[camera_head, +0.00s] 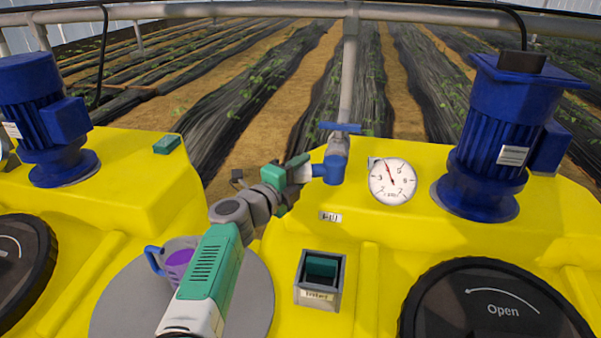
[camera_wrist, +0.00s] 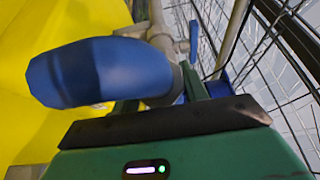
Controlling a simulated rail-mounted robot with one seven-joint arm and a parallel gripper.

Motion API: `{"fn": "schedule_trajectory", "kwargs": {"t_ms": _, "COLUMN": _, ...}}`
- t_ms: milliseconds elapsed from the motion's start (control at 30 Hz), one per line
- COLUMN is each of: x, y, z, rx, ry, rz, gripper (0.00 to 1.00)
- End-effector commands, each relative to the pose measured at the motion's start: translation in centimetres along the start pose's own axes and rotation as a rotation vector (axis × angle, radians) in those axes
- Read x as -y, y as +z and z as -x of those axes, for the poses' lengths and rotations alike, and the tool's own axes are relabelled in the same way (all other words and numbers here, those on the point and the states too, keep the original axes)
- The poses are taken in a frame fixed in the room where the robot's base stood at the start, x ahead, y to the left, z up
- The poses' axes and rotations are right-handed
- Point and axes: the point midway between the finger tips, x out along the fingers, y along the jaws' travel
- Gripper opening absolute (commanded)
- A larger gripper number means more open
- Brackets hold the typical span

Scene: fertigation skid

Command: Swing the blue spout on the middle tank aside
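The blue spout (camera_head: 331,170) hangs below a grey valve pipe with a blue lever handle (camera_head: 341,127) on the middle yellow tank (camera_head: 290,238). In the wrist view the curved blue spout (camera_wrist: 85,72) is large and points left, its end over the yellow tank. My gripper (camera_head: 303,168) is at the spout's left side in the head view. In the wrist view its green fingers (camera_wrist: 162,98) stand apart, with a part of the blue spout between them. The left finger is partly hidden by the spout. Whether both fingers press on it cannot be told.
A purple jug (camera_head: 178,262) stands on a grey disc (camera_head: 255,300), partly behind my arm. A square inlet box (camera_head: 320,281) and a pressure gauge (camera_head: 392,181) are nearby. Blue motors (camera_head: 510,130) stand on the outer tanks. A black lid (camera_head: 495,310) lies front right.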

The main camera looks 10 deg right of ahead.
Motion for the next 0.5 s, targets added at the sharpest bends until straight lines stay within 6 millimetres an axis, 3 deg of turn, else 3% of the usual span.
{"fn": "schedule_trajectory", "kwargs": {"t_ms": 33, "x": -0.18, "y": -0.10, "z": -0.09, "rx": 0.000, "ry": 0.002, "rz": 0.000, "gripper": 0.47}}
{"fn": "schedule_trajectory", "kwargs": {"t_ms": 133, "x": -0.16, "y": -0.11, "z": -0.08, "rx": 0.000, "ry": 0.002, "rz": 0.000, "gripper": 0.65}}
{"fn": "schedule_trajectory", "kwargs": {"t_ms": 500, "x": 0.01, "y": 0.07, "z": 0.68, "rx": -0.001, "ry": 0.001, "rz": 0.000, "gripper": 0.65}}
